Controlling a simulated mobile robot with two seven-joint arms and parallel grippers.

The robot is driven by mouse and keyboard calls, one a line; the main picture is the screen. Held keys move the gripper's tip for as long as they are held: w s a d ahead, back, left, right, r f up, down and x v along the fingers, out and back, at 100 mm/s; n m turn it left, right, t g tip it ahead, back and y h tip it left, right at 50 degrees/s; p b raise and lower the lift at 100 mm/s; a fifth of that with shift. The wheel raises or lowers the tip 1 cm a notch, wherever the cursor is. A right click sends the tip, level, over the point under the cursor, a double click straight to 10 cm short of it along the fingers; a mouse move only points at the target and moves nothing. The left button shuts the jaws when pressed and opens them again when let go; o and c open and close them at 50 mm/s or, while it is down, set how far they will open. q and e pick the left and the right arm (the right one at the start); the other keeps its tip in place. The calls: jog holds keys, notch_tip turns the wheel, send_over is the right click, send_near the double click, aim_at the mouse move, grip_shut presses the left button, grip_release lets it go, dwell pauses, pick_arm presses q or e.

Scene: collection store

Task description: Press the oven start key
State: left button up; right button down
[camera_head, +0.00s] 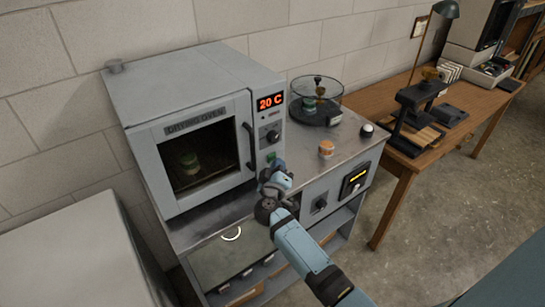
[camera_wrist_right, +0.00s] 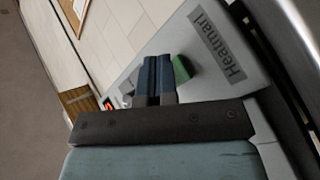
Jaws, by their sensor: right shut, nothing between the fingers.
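The grey drying oven (camera_head: 180,75) stands on the bench with its door shut; a jar shows through its window. Its panel has a red display (camera_head: 270,101) reading 20 C, a dark knob (camera_head: 271,136) and, low down, a green key (camera_head: 270,157). My right gripper (camera_head: 276,166) is at the lower panel, just below the green key, and hides part of that area. In the wrist view the shut fingers (camera_wrist_right: 158,80) point at the panel, with the green key (camera_wrist_right: 181,70) right beside them. I cannot tell whether they touch it. My left gripper is not in view.
A wooden table (camera_head: 400,105) with equipment stands further right.

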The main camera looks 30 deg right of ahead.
jog(key=shift+w+p, duration=0.4)
jog(key=shift+w, duration=0.05)
dwell(0.6)
jog(key=shift+s+r+p, duration=0.1)
jog(key=shift+s+p, duration=0.55)
jog(key=shift+p, duration=0.3)
jog(key=shift+s, duration=0.25)
